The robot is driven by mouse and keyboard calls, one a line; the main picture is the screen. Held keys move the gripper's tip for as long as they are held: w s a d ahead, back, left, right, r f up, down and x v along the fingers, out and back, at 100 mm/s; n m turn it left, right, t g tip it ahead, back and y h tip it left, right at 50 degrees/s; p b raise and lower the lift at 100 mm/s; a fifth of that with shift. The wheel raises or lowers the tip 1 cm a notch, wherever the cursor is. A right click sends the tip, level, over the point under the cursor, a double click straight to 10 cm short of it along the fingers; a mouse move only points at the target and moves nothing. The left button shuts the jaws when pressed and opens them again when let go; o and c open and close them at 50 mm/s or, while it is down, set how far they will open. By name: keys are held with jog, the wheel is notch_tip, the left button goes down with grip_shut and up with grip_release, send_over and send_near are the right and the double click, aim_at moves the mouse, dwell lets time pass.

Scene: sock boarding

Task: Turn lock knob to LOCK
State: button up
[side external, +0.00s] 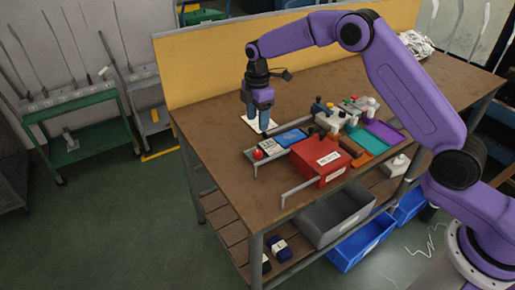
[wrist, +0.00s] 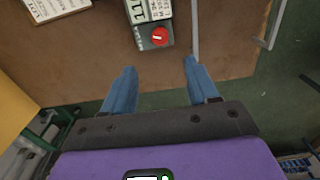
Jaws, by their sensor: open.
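The red lock knob (side external: 258,154) sits on the near left end of a small dark unit with a white label (side external: 268,146). In the wrist view the knob (wrist: 159,36) is round, with a pale pointer line across it. The lettering beside it is too small to read, so I cannot tell its setting. My gripper (side external: 258,127) points down over the left part of the table, apart from the knob. Its blue fingers are spread and empty in the wrist view (wrist: 160,70), and the knob shows beyond the gap between them.
A white printed card (wrist: 58,8) lies on the brown table (side external: 215,140). A metal rail (wrist: 195,30) runs beside the knob unit. A red box (side external: 320,160), a blue panel (side external: 291,138) and several small fixtures stand to the right. The table's left part is mostly clear.

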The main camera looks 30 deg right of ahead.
aim_at(257, 152)
notch_tip(257, 152, down, 13)
jog(key=shift+r, duration=0.2)
dwell(0.3)
